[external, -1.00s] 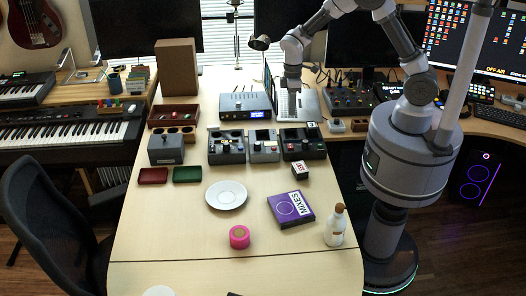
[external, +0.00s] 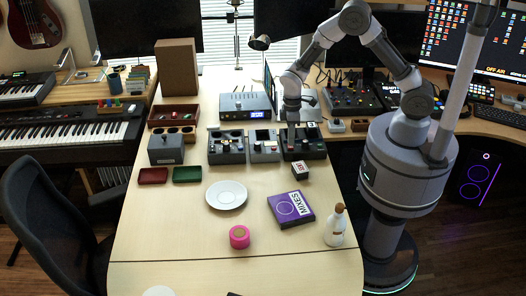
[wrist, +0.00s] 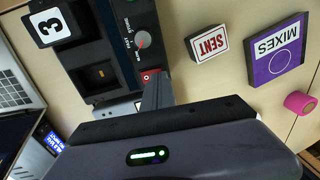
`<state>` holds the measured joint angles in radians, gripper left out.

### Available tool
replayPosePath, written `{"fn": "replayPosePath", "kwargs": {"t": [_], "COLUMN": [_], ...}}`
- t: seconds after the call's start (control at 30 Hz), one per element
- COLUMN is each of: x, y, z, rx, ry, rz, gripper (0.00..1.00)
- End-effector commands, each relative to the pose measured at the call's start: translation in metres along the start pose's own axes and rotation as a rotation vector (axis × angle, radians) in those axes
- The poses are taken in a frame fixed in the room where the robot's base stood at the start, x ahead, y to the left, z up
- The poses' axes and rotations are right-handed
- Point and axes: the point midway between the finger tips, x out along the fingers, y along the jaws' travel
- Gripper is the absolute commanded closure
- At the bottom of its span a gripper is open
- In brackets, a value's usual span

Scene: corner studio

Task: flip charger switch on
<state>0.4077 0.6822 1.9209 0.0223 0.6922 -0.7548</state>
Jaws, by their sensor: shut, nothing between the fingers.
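A SENT block (external: 300,172) and a purple MIXES box (external: 291,208) lie in front of the unit. Two more units (external: 227,148) (external: 264,147) stand to its left. A laptop (external: 306,103) is behind. A white plate (external: 226,195) and bottle (external: 336,226) stand nearer.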

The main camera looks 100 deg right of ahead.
Motion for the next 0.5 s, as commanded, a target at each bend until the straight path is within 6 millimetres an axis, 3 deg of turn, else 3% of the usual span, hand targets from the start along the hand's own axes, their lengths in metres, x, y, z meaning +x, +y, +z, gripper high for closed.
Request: {"fn": "replayPosePath", "kwargs": {"t": [0.1, 0.5], "x": [0.0107, 0.0136], "y": [0.0000, -0.0006], "z": [0.0002, 0.0001], "rx": [-0.001, -0.001], "ry": [-0.001, -0.001], "rz": [0.000, 0.000], "gripper": [1.00, 1.00]}}
